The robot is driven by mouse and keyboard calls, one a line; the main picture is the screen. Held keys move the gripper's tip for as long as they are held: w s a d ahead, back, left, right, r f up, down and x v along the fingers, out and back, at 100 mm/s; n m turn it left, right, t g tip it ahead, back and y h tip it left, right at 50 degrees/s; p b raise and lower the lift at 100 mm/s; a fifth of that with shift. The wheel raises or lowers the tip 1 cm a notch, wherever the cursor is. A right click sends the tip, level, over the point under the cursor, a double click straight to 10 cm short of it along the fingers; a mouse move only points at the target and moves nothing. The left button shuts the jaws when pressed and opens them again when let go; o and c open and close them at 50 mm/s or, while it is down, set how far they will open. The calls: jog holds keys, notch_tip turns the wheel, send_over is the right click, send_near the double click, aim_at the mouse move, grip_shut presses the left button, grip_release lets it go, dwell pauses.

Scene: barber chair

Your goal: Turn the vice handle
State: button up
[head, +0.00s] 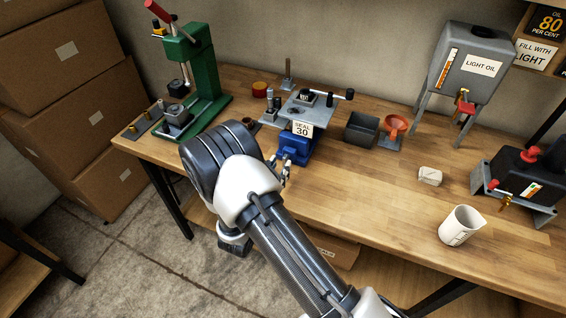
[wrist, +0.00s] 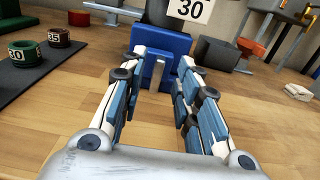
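The blue vice (head: 294,149) stands near the front edge of the wooden bench, below a "SEAL 30" tag (head: 302,129). In the wrist view the vice (wrist: 166,43) is straight ahead, between and beyond the fingertips. A small grey upright piece (wrist: 161,77) shows at its front; I cannot tell whether it is the handle. My gripper (head: 281,170) is just in front of the vice, low near the bench edge. In the wrist view my gripper (wrist: 158,76) is open, with nothing held between its fingers. Contact with the vice cannot be made out.
A green press (head: 203,66) stands at left. A dark bin (head: 362,130) and an orange funnel (head: 396,123) stand right of the vice. The light oil tank (head: 473,60) is at the back right. A white cup (head: 461,226) stands at front right.

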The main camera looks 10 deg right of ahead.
aim_at(284, 160)
jog(key=shift+x, duration=1.85)
jog(key=shift+c, duration=0.4)
grip_shut()
